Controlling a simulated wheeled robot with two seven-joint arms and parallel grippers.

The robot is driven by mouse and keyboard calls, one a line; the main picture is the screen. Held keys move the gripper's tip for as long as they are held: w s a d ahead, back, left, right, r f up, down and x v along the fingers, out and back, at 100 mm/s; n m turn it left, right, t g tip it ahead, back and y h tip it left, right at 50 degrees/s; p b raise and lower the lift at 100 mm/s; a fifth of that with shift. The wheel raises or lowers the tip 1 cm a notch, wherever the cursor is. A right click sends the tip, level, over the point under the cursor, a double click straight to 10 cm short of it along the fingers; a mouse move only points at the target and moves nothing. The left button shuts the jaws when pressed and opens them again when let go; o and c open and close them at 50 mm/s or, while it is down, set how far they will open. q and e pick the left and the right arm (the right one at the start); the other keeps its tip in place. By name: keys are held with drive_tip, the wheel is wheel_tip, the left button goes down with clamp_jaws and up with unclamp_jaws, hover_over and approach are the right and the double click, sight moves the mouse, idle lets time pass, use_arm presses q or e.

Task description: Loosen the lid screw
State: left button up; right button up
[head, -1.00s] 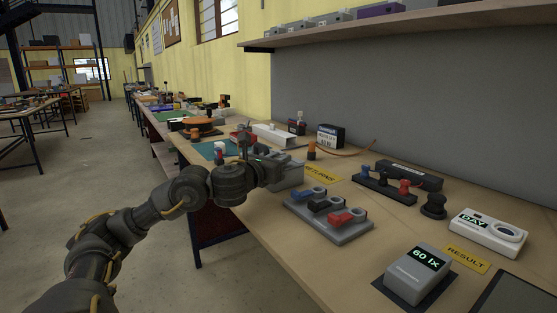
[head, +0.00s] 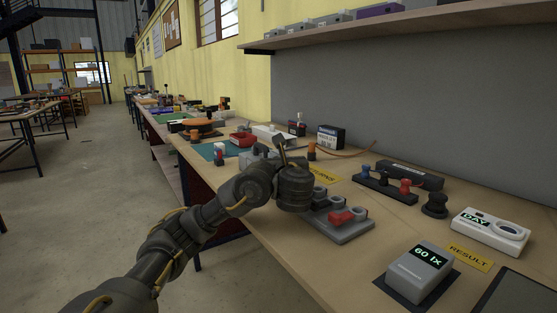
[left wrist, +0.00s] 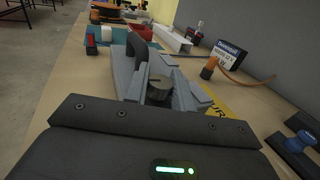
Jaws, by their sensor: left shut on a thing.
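My left gripper (left wrist: 159,76) reaches over the bench and is shut on a short, dark, round screw head (left wrist: 158,90) in the left wrist view. The light grey fingers lie on either side of the screw. A dark upright piece stands just beyond it, and I cannot tell what it belongs to. In the head view my left wrist hides the fingertips and the screw. Part of a light grey box (head: 257,153) shows behind the wrist there. My right gripper is not in view.
A grey base with rings and a red lever (head: 341,216) sits right beside my wrist. A meter reading 60 lx (head: 420,263) and a white DAY unit (head: 488,232) stand at the right. Colored posts (head: 384,182) stand behind. The front bench surface is partly clear.

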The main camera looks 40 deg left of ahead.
use_arm(q)
drive_tip(key=shift+g, duration=0.3)
drive_tip(key=o, duration=0.7)
drive_tip(key=shift+c, duration=0.2)
